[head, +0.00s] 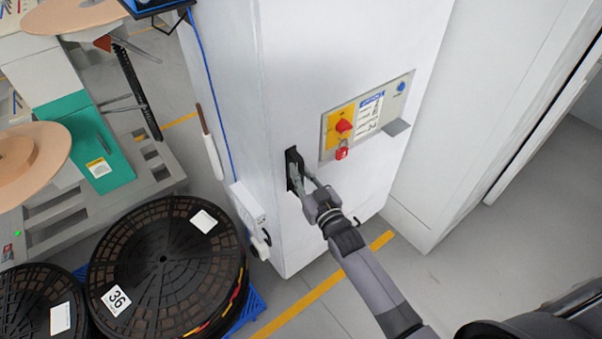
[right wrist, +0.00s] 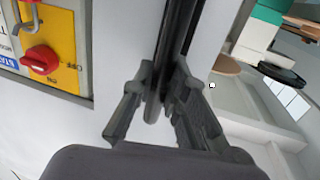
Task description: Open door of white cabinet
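The white cabinet (head: 340,50) stands in the middle of the head view, and its door looks closed. A black handle (head: 290,157) sits on its front near the left edge. My right gripper (head: 302,177) reaches up to this handle from the lower right. In the right wrist view its two fingers (right wrist: 163,85) lie on either side of the dark handle bar (right wrist: 169,35), close against it, and seem shut on it. The fingers partly hide the handle. My left gripper is not in view.
A panel with a red switch (head: 343,126) and red padlock (head: 341,152) is right of the handle; the switch also shows in the right wrist view (right wrist: 40,60). Black reels (head: 165,265) stand at lower left, near the cabinet. Floor with a yellow line (head: 300,306) lies in front.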

